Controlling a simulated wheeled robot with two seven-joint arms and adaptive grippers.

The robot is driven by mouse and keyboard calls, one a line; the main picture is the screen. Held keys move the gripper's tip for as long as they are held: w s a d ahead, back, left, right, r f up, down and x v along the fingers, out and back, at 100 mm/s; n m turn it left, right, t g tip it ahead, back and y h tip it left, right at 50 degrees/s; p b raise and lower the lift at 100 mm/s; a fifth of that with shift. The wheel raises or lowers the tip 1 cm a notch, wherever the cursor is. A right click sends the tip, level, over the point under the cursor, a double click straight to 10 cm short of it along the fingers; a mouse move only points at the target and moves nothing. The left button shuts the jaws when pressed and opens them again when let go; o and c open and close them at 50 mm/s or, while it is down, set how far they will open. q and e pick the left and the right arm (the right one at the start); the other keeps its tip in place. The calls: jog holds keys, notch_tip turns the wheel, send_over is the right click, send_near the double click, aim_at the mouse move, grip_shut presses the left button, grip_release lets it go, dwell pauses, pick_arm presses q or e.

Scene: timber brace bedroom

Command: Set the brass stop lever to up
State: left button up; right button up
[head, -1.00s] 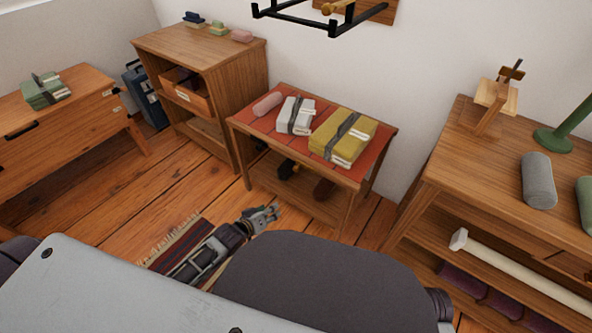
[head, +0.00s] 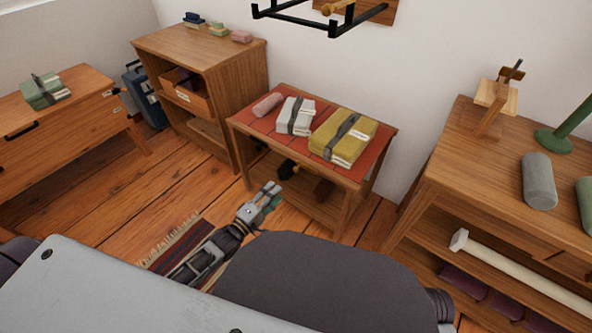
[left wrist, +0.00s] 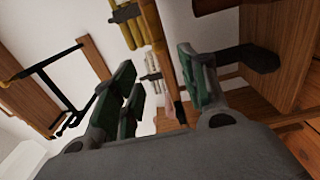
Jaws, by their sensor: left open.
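A brass-coloured knob or lever (head: 328,8) shows at the top edge of the head view, on a black wall frame (head: 300,20) beside a wooden wall plate (head: 380,12). It is partly cut off, so I cannot tell its setting or whether it is the stop lever. My left gripper (head: 270,196) is open and empty in front of the low red-topped table, well below the frame and apart from it. In the left wrist view its green-padded fingers (left wrist: 160,92) stand apart, and the black frame (left wrist: 45,68) shows at left. My right gripper is not visible.
A shelf unit (head: 225,65) stands left, a workbench (head: 465,145) right with a wooden stand (head: 490,105).

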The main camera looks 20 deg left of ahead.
aim_at(295, 171)
pick_arm(q)
jog(key=shift+w, duration=0.1)
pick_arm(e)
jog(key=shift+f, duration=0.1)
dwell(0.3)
pick_arm(q)
jog(key=shift+b+x, duration=1.5)
jog(key=shift+x, duration=2.6)
jog(key=shift+b+x, duration=0.55)
jog(key=shift+x, duration=0.9)
jog(key=shift+w+d, duration=0.25)
jog(key=shift+w, duration=0.4)
jog(key=shift+w+d+b, duration=0.2)
jog(key=shift+w+b, duration=0.2)
jog(key=shift+w, duration=0.1)
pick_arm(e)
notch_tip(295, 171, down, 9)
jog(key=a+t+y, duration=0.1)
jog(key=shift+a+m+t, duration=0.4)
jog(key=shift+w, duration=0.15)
